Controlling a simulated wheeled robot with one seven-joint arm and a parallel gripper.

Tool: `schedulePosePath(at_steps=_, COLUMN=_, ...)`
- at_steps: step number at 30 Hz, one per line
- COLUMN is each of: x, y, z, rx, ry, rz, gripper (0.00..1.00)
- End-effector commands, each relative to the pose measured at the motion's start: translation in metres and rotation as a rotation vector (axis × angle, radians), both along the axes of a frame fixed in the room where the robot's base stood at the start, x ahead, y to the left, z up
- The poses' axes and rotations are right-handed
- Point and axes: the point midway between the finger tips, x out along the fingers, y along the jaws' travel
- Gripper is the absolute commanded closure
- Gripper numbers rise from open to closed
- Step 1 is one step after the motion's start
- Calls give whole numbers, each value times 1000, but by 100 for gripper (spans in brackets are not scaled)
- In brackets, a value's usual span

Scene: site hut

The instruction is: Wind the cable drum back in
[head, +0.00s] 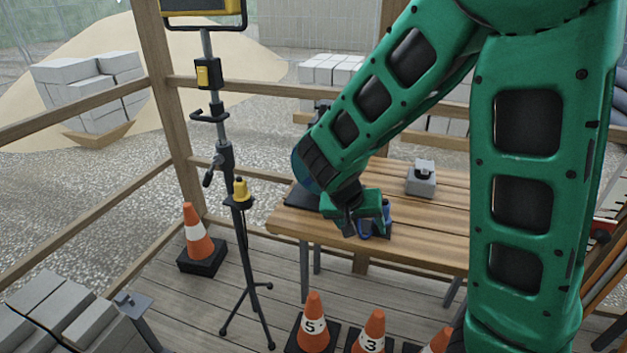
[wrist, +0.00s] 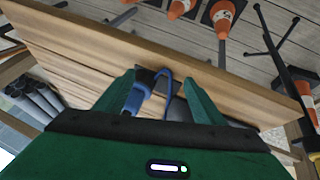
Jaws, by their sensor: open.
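My gripper (head: 366,224) hangs low over the front edge of the wooden workbench (head: 430,225), its fingers pointing down. In the wrist view my gripper (wrist: 158,82) is open, its two green fingers apart. Between them is a small blue piece (wrist: 135,100) with a curved blue loop beside it, against a dark part. Blue also shows under the gripper in the head view (head: 365,234). I cannot tell whether the fingers touch it. I cannot clearly make out a cable drum; the gripper hides most of what lies under it.
A grey block (head: 421,183) stands on the bench, behind and right of the gripper. A tripod stand (head: 236,190) is left of the bench. Numbered cones (head: 314,325) stand on the floor in front; another cone (head: 197,235) is at left.

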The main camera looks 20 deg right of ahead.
Motion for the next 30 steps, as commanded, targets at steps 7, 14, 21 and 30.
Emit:
schedulePosePath(at_steps=7, x=29, y=16, z=-14, rx=-255, ry=-185, rz=-85, gripper=37)
schedulePosePath(at_steps=14, x=58, y=55, z=7, rx=-450, ry=-505, rz=-72, gripper=37)
schedulePosePath(at_steps=21, x=72, y=116, z=43, rx=-532, ry=-846, rz=12, gripper=37)
schedulePosePath(at_steps=30, x=77, y=143, z=61, rx=-537, ry=-992, rz=58, gripper=37)
